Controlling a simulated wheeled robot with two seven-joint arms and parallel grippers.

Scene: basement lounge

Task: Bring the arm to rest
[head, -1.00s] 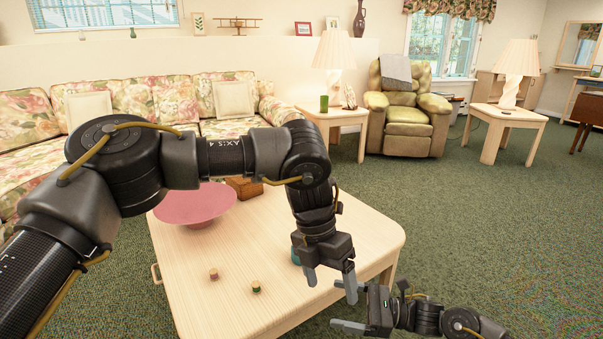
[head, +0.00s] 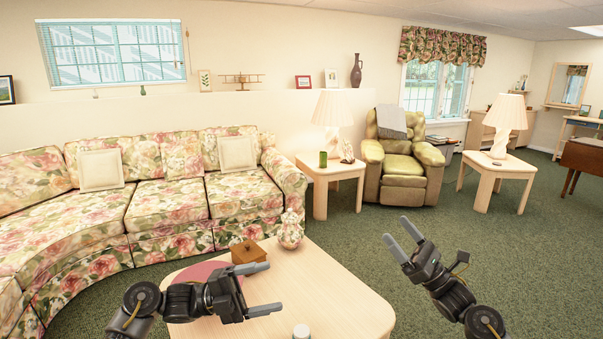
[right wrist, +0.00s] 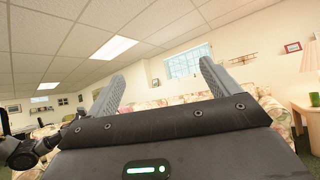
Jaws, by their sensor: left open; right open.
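My left gripper (head: 265,288) is open and empty in the head view, its fingers pointing right over the near part of the coffee table (head: 340,292). My right gripper (head: 398,240) is open and empty, to the right of the table over the green carpet, its fingers pointing up and to the left. In the right wrist view the right gripper's two fingers (right wrist: 161,88) stand wide apart with nothing between them, facing the sofa and the window wall.
A floral sofa (head: 165,205) stands behind. Open carpet (head: 430,300) lies to the right.

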